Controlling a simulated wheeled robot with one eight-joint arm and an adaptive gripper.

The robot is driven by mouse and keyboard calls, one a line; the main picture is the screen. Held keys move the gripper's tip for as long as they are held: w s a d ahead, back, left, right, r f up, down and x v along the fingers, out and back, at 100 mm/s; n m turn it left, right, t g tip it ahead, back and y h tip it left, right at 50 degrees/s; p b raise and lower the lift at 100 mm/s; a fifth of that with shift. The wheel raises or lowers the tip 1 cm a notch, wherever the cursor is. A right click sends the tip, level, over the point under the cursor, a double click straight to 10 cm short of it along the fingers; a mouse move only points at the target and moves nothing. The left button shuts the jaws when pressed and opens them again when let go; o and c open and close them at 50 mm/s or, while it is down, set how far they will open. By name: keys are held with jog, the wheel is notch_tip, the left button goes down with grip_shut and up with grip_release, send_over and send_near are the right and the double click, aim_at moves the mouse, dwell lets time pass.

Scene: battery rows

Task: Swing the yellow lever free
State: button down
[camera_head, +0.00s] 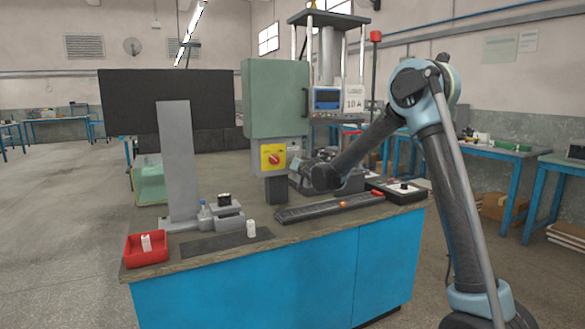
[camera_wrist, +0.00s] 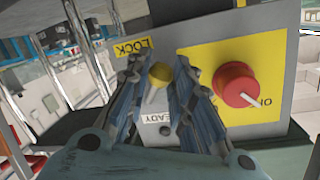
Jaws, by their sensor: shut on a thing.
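The yellow lever (camera_wrist: 158,76) shows in the wrist view, on a grey panel (camera_wrist: 290,40) between a LOCK label (camera_wrist: 133,47) and a READY label (camera_wrist: 160,116). Its round yellow head is up and a paler stem slants down to the left. My gripper (camera_wrist: 158,68) has one finger on each side of the lever and is shut on it. In the head view my gripper (camera_head: 300,174) is at the side of the grey-green cabinet (camera_head: 275,100); the lever is hidden there.
A red rotary knob (camera_wrist: 236,84) on a yellow plate sits just right of my fingers. The bench (camera_head: 190,250) holds a red bin (camera_head: 146,250), a dark monitor (camera_head: 125,100), a white cylinder (camera_head: 251,229) and a long black tray (camera_head: 330,207). The bench's front left is partly clear.

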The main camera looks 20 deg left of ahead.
jog(key=shift+w+d+f+n+t, duration=0.25)
jog(key=shift+w+d+n+t, duration=0.1)
jog(key=shift+n, duration=0.8)
jog(key=shift+w+d+f+n+t, duration=0.3)
jog(key=shift+w+d+n, duration=0.1)
jog(key=shift+n, duration=0.7)
jog(key=shift+w+d+f+n+t, duration=0.2)
jog(key=shift+w+d+n+t, duration=0.15)
jog(key=shift+n, duration=0.8)
jog(key=c, duration=1.7)
grip_release()
jog(key=shift+w, duration=0.1)
jog(key=shift+o, duration=0.2)
jog(key=v, duration=1.2)
